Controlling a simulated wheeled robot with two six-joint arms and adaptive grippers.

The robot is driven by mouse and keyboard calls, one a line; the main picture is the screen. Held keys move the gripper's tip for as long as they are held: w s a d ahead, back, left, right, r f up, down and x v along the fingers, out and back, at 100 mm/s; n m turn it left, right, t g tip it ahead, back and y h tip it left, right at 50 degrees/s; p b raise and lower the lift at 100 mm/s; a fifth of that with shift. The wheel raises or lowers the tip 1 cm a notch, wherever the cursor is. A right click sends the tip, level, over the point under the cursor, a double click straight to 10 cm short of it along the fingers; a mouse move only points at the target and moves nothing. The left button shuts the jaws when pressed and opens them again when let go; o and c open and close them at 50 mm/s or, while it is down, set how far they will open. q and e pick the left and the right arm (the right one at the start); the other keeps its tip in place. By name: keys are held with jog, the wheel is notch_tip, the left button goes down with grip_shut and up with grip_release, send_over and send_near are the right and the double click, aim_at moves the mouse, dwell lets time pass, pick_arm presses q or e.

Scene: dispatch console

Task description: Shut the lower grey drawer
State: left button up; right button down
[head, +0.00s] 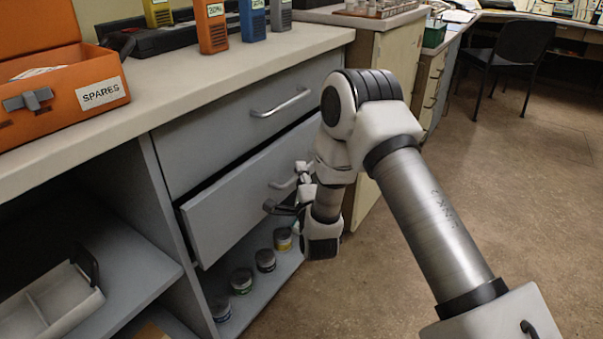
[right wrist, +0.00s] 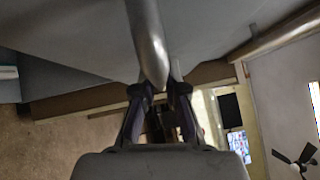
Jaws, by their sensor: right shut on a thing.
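The lower grey drawer (head: 232,213) stands a little out of the cabinet, with a dark gap along its top and left side. Its bar handle (head: 281,185) is partly hidden by my right gripper (head: 283,204). In the right wrist view, the metal handle (right wrist: 147,42) runs down between the fingertips of my right gripper (right wrist: 160,92), which is shut on it. The grey drawer front (right wrist: 65,40) fills the upper part of that view. My left gripper is not in view.
The upper grey drawer (head: 240,125) is shut flush below the worktop (head: 200,85). Several small jars (head: 265,261) stand on the shelf below. An orange SPARES box (head: 70,95) and radios (head: 211,25) sit on the worktop. The floor (head: 530,220) at right is clear.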

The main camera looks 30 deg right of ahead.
aim_at(288, 169)
jog(key=w, duration=0.1)
jog(key=w+a, duration=0.1)
jog(key=w+b, duration=0.1)
jog(key=shift+w+a+f, duration=0.1)
jog(key=shift+w+a, duration=0.15)
jog(key=c, duration=1.6)
grip_release()
jog(key=shift+r, duration=0.2)
jog(key=o, duration=0.4)
jog(key=shift+w+f, duration=0.1)
jog(key=shift+w, duration=0.1)
jog(key=v, duration=1.2)
jog(key=shift+a, duration=0.1)
